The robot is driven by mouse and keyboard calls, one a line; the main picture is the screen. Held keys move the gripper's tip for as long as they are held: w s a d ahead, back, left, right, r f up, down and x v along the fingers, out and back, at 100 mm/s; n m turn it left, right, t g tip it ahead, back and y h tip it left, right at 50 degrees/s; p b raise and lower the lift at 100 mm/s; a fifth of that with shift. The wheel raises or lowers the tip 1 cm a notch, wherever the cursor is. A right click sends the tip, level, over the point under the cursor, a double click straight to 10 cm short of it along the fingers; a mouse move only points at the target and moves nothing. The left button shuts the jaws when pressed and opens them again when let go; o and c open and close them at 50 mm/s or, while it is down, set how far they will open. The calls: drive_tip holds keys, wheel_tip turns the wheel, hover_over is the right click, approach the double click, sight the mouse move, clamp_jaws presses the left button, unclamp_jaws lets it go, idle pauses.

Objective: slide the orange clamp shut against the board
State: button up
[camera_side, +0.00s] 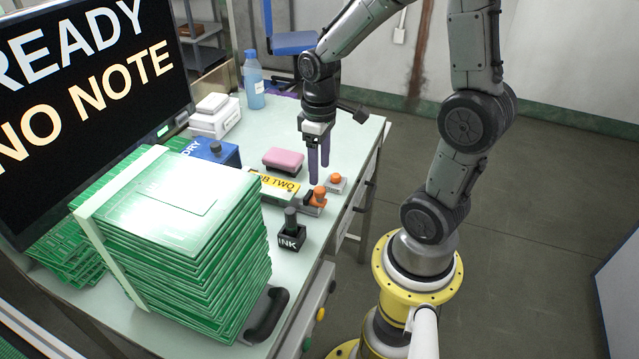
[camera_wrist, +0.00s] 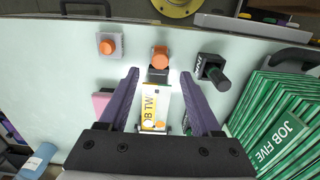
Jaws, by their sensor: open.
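The orange clamp (camera_side: 318,196) sits on a small grey base at the near end of a board with a yellow JOB TWO label (camera_side: 279,183). In the wrist view the orange clamp (camera_wrist: 160,56) has a dark block between it and the board (camera_wrist: 149,107); whether they touch is unclear. My gripper (camera_side: 319,174) points down with two purple fingers apart and empty. In the wrist view my gripper (camera_wrist: 160,72) has one finger to each side of the board, with the clamp just beyond the tips. The fingers appear above the table, not touching the clamp.
An orange knob on a pale base (camera_side: 336,180) stands beside the clamp. A black INK bottle (camera_side: 291,236) stands on its other side. A pink block (camera_side: 284,160) lies behind the board. A tall stack of green boards (camera_side: 190,240) fills the table's left part.

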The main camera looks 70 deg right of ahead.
sight(319, 189)
wheel_tip(319, 189, down, 6)
drive_tip(key=shift+r, duration=0.15)
drive_tip(key=shift+c, duration=0.2)
clamp_jaws()
drive_tip(key=shift+w, duration=0.1)
idle(1.3)
